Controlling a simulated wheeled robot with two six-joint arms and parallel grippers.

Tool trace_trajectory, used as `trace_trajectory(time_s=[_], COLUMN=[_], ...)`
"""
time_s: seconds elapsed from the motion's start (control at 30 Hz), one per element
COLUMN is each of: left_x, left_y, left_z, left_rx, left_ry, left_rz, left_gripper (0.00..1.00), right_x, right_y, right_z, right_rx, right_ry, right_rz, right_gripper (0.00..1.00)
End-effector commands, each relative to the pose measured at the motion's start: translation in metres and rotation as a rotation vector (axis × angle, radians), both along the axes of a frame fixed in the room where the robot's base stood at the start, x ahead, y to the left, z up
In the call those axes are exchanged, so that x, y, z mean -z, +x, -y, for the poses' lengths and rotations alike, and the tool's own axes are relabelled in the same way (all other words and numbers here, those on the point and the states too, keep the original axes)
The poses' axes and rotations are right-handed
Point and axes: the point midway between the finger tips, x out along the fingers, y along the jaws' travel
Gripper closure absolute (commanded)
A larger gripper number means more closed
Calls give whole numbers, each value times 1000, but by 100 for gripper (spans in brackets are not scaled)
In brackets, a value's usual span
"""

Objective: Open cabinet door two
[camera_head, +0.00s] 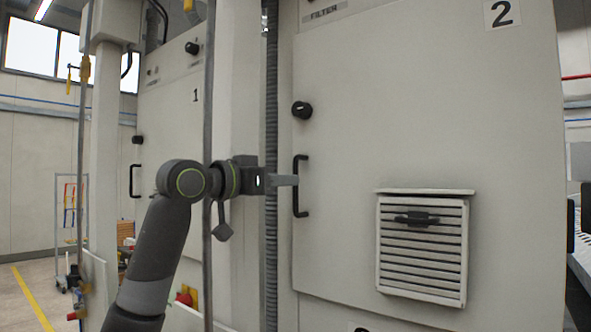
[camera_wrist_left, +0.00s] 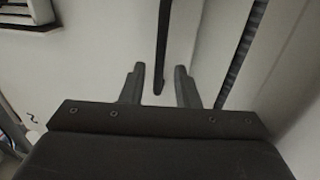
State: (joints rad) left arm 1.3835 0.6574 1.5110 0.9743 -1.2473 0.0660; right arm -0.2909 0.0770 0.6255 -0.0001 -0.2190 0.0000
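Cabinet door two (camera_head: 400,125) is a large pale grey panel marked "2" at its top right, and it looks closed. A black vertical bar handle (camera_head: 304,187) sits at its left edge. My left gripper (camera_head: 293,180) is at this handle, coming in from the left. In the left wrist view the gripper (camera_wrist_left: 159,78) is open, its two fingers apart. The handle's bar (camera_wrist_left: 162,45) shows in the gap between them, with its lower end near the fingers. I cannot tell whether either finger touches it. My right gripper is not in view.
A black knob (camera_head: 302,110) sits above the handle. A louvred vent (camera_head: 422,262) with its own black grip juts from the door's lower part. Cabinet door one (camera_head: 172,110) is at the left. A ribbed conduit (camera_head: 271,240) runs vertically beside my gripper.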

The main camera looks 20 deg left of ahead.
Motion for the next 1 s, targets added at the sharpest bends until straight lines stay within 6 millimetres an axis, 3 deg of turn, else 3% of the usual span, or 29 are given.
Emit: trace_trajectory(time_s=[0.23,0.63,0.83,1.0], left_x=[-1,1,1,0], left_y=[29,35,35,35], left_z=[18,21,21,21], left_rx=[2,0,0,0], left_ry=[-1,1,1,1], left_rz=[-3,1,1,1], left_gripper=[72,72,98,100], right_x=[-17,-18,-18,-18], right_y=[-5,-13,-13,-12], right_z=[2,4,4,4], right_rx=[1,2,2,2], right_ry=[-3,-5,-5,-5], right_rz=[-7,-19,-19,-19], right_gripper=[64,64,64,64])
